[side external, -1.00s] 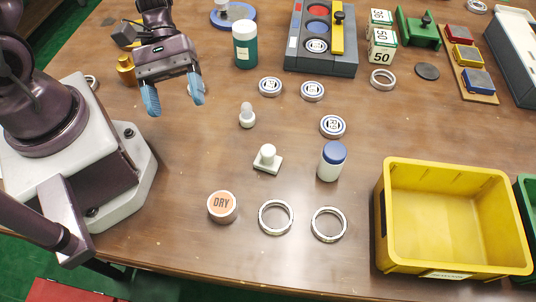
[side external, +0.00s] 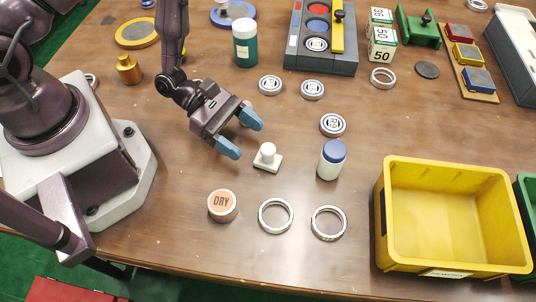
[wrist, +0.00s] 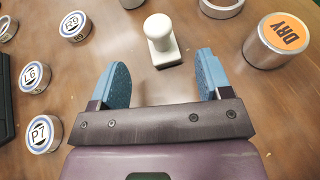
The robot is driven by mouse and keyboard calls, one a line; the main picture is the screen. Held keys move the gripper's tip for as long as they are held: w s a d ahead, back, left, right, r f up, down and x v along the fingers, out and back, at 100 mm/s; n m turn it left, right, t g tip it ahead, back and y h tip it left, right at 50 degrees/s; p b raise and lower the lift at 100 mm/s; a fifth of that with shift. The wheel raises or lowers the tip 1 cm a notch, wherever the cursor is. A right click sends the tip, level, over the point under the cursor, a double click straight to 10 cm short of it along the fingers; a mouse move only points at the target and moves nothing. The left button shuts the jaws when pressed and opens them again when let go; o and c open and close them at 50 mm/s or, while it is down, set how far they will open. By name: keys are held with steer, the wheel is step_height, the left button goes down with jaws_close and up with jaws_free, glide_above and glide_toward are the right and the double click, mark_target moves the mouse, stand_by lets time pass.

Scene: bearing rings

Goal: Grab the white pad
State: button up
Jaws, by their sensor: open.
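The white pad (side external: 267,163) is a small square base with a rounded knob on top. It stands upright on the wooden table. In the wrist view the white pad (wrist: 165,53) is just beyond the fingertips, near the middle of the gap between them. My gripper (side external: 241,131) is open and empty, with blue fingers. It is up and to the left of the pad in the side view, apart from it. In the wrist view my gripper (wrist: 162,78) points toward the pad.
A DRY-labelled cylinder (side external: 222,206), metal rings (side external: 276,216) and a blue-capped white bottle (side external: 332,160) stand around the pad. Round labelled bearings (side external: 332,125) lie behind. A yellow bin (side external: 384,240) is at the right. Bare table surrounds the pad.

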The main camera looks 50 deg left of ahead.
mark_target(269, 156)
steer(key=x, duration=0.6)
steer(key=shift+d, duration=0.3)
steer(key=shift+c, duration=0.2)
steer(key=c, duration=1)
